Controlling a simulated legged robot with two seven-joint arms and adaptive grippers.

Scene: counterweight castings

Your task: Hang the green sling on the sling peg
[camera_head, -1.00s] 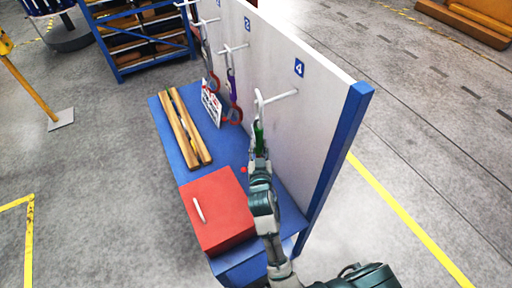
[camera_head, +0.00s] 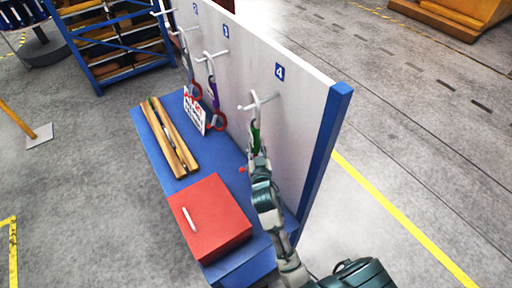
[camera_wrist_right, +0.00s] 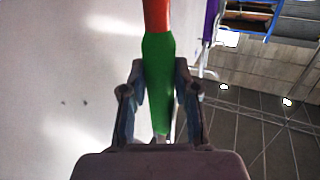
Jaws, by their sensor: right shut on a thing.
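The green sling (camera_head: 256,136) hangs upright in front of the white panel, with a pale loop at its top. The loop is at the outer end of the white peg (camera_head: 265,101) below the number 4. I cannot tell whether the loop is around the peg or just in front of it. My right gripper (camera_head: 258,157) is shut on the green lower part of the sling. The right wrist view shows the green part (camera_wrist_right: 159,80) between the two fingers (camera_wrist_right: 158,105), with an orange-red part above it. My left gripper is not in view.
A purple sling (camera_head: 213,92) and a grey one (camera_head: 187,62) hang on other pegs, with red rings below. A red box (camera_head: 210,220), wooden bars (camera_head: 172,135) and a printed sign (camera_head: 194,110) are on the blue bench (camera_head: 222,153). A blue post (camera_head: 325,150) edges the panel.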

